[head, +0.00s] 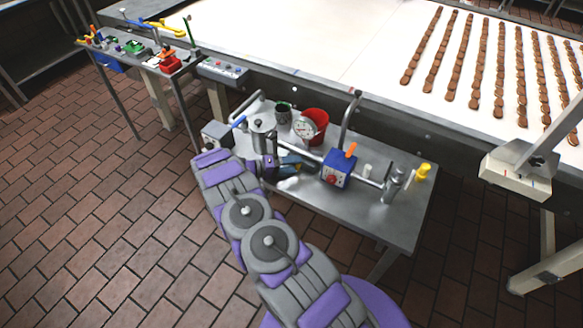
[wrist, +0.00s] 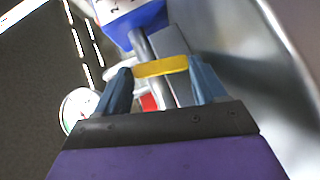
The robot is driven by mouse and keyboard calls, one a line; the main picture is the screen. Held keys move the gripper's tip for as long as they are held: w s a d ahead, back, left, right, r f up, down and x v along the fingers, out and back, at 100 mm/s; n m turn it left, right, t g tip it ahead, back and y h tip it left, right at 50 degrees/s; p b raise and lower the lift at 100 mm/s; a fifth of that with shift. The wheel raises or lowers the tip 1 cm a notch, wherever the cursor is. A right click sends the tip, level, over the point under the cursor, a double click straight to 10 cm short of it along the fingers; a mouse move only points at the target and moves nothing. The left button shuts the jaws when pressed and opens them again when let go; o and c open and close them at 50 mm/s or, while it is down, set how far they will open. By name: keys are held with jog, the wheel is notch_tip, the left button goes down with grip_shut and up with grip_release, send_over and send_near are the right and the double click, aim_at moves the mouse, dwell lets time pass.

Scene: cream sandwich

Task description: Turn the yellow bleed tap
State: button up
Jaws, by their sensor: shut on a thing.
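In the wrist view the yellow bleed tap (wrist: 162,67) shows as a yellow bar lying crosswise in front of a grey metal pipe. My gripper (wrist: 160,80) has its two blue fingers at the two ends of the bar, shut on it. In the head view my gripper (head: 290,166) is low over the steel bench, left of the blue box (head: 336,172) with an orange handle. I cannot make out the held yellow tap in the head view, where my arm and gripper cover that area.
The steel bench (head: 385,222) carries pipework, a round gauge (head: 305,127), a red bucket (head: 318,118) and a yellow object (head: 423,171) at its right end. A white conveyor (head: 330,45) with rows of brown biscuits runs behind. The brick-tiled floor at left is clear.

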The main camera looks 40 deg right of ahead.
jog(key=shift+a+f, duration=0.1)
jog(key=shift+f, duration=0.15)
jog(key=o, duration=1)
jog(key=shift+o, duration=0.2)
jog(key=p+v, duration=0.1)
jog(key=v, duration=1.6)
jog(key=shift+w+p, duration=0.25)
jog(key=shift+p, duration=0.05)
jog(key=shift+a+r, duration=0.2)
jog(key=shift+a, duration=0.1)
jog(key=shift+d, duration=0.1)
